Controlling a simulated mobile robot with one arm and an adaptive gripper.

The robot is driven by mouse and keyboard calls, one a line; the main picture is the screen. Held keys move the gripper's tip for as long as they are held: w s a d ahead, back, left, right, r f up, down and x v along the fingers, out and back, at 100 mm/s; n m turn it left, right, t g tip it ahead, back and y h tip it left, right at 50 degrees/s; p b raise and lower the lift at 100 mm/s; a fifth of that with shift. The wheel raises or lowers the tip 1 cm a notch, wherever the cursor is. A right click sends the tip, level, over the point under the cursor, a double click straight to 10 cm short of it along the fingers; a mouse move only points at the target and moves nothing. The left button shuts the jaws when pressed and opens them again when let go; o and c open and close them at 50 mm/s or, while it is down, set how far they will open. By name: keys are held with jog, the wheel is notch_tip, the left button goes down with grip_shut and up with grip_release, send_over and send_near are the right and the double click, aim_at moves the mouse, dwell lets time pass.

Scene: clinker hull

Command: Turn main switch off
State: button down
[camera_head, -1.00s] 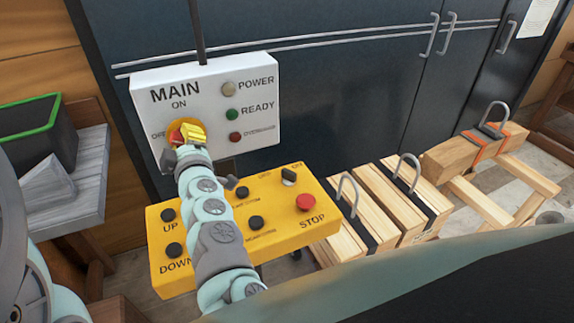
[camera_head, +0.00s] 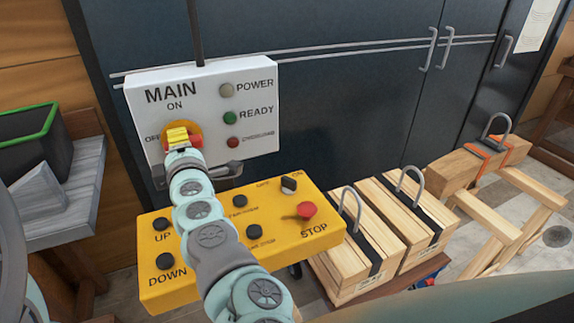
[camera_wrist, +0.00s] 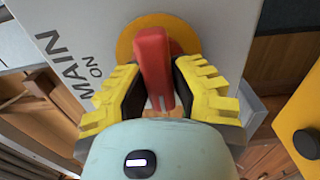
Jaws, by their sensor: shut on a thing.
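The white main switch box (camera_head: 255,75) reads MAIN, with ON above its rotary switch and OFF to the left. The switch has a red handle (camera_head: 196,141) on a round yellow plate (camera_wrist: 165,22). My gripper (camera_head: 179,138) is at the switch, its yellow ridged fingers shut on the red handle. In the wrist view, the handle (camera_wrist: 153,62) stands between the two fingers (camera_wrist: 158,88). The fingers and wrist hide part of the switch in the head view, so its exact position is hard to read there.
Beside the switch are a pale POWER lamp (camera_head: 227,90), a green READY lamp (camera_head: 229,118) and a red lamp (camera_head: 232,142). Below my arm is a yellow button panel (camera_head: 285,240) with a red STOP button (camera_head: 307,209). Wooden blocks (camera_head: 345,255) stand to the right.

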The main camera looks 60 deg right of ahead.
jog(key=shift+w+a+f, duration=0.1)
jog(key=shift+a+f, duration=0.05)
jog(key=c, duration=0.8)
grip_release()
jog(key=shift+w, duration=0.1)
jog(key=shift+v, duration=6.05)
